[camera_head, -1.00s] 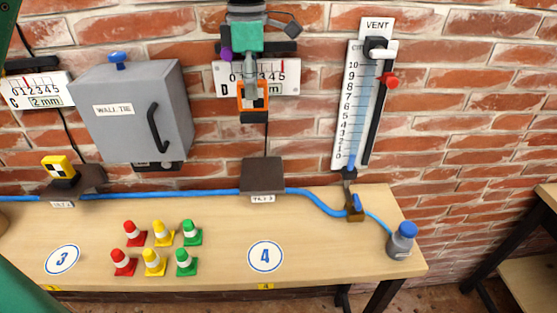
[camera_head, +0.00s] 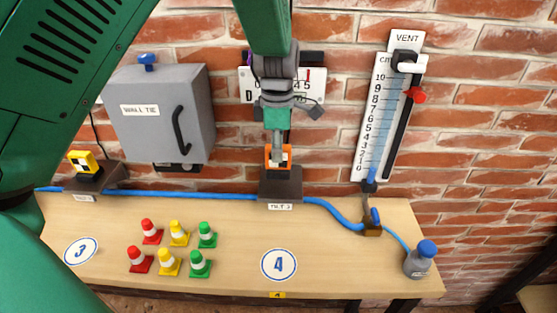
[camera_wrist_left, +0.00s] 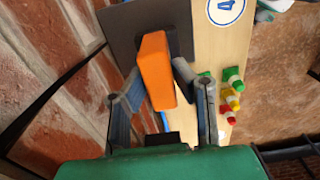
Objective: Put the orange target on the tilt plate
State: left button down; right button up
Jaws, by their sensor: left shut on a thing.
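The orange target (camera_head: 287,152), with a black and white face, is upright at the dark brown tilt plate (camera_head: 281,188) above the number 4 disc. My left gripper (camera_head: 278,152) comes down from above and is shut on the target. In the left wrist view the orange target (camera_wrist_left: 154,70) sits between my two fingers (camera_wrist_left: 163,105), with the dark plate (camera_wrist_left: 122,32) just beyond. The target's lower edge is at the plate; I cannot tell whether it bears on it. My right gripper is not in view.
A yellow target (camera_head: 82,161) stands on another plate at left. Red, yellow and green cones (camera_head: 168,262) stand on the bench (camera_head: 340,265). A blue hose (camera_head: 180,194) runs along the wall to a bottle (camera_head: 420,262). A grey cabinet (camera_head: 150,125) hangs left of my gripper.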

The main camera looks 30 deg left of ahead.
pick_arm(q)
notch_tip(320, 180, down, 3)
jog(key=shift+w+f, duration=0.25)
jog(key=shift+f, duration=0.1)
jog(key=shift+d+r, duration=0.1)
jog(key=shift+d, duration=0.1)
jog(key=c, duration=1.5)
grip_release()
jog(key=shift+d, duration=0.1)
jog(key=shift+o, duration=0.8)
jog(key=shift+a, duration=0.2)
notch_tip(320, 180, up, 12)
jog(key=shift+d+r, duration=0.1)
